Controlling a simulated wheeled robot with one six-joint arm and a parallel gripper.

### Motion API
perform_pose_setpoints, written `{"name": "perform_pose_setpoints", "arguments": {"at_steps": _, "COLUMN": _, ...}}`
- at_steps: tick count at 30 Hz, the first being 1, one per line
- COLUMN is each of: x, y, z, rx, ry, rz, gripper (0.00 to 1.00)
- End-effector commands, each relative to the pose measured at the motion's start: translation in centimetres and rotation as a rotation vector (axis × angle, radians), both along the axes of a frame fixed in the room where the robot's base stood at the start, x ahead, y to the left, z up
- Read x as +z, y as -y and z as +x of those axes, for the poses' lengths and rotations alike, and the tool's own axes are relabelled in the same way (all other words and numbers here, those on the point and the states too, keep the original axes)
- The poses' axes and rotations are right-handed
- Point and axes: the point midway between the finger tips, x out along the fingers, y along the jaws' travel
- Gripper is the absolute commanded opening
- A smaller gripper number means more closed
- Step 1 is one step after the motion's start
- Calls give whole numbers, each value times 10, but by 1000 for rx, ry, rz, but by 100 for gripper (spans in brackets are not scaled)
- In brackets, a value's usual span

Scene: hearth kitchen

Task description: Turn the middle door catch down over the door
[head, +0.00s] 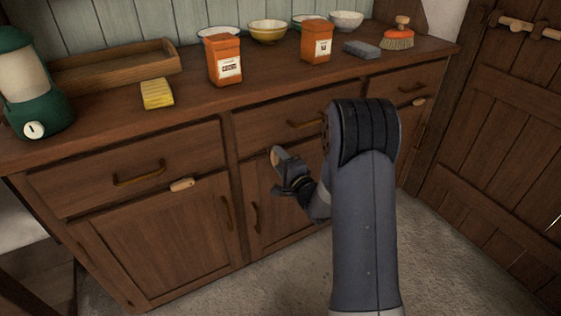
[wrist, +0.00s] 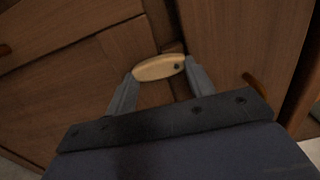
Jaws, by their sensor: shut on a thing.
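The middle door catch (wrist: 153,69) is a small pale wooden bar with a dark pin near one end. In the wrist view it lies between the two fingertips of my gripper (wrist: 160,76), which is shut on it. In the head view my gripper (head: 281,165) is at the cabinet front, below the middle drawer (head: 270,126). There the catch (head: 275,157) is partly hidden by a finger and looks tilted. The middle door (head: 265,178) is partly hidden by my arm. I cannot tell how far the catch overlaps the door.
The left catch (head: 181,185) and right catch (head: 418,102) lie roughly level along the cabinet front. Drawer handles (head: 139,177) and door handles (head: 226,212) stick out nearby. Orange boxes (head: 224,62), bowls, a sponge (head: 157,94) and a lantern (head: 32,85) stand on the worktop.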

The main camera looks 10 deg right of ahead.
Motion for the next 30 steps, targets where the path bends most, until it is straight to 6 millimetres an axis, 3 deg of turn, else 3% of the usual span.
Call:
{"name": "perform_pose_setpoints", "arguments": {"at_steps": 9, "x": 0, "y": 0, "z": 0, "rx": 0, "ry": 0, "rz": 1, "gripper": 73}}
{"name": "perform_pose_setpoints", "arguments": {"at_steps": 17, "x": 0, "y": 1, "z": -2, "rx": -1, "ry": -1, "rz": 0, "gripper": 73}}
{"name": "perform_pose_setpoints", "arguments": {"at_steps": 23, "x": 1, "y": 10, "z": -26, "rx": -4, "ry": -3, "rz": 1, "gripper": 73}}
{"name": "perform_pose_setpoints", "arguments": {"at_steps": 30, "x": 1, "y": 25, "z": -72, "rx": -4, "ry": -4, "rz": 1, "gripper": 73}}
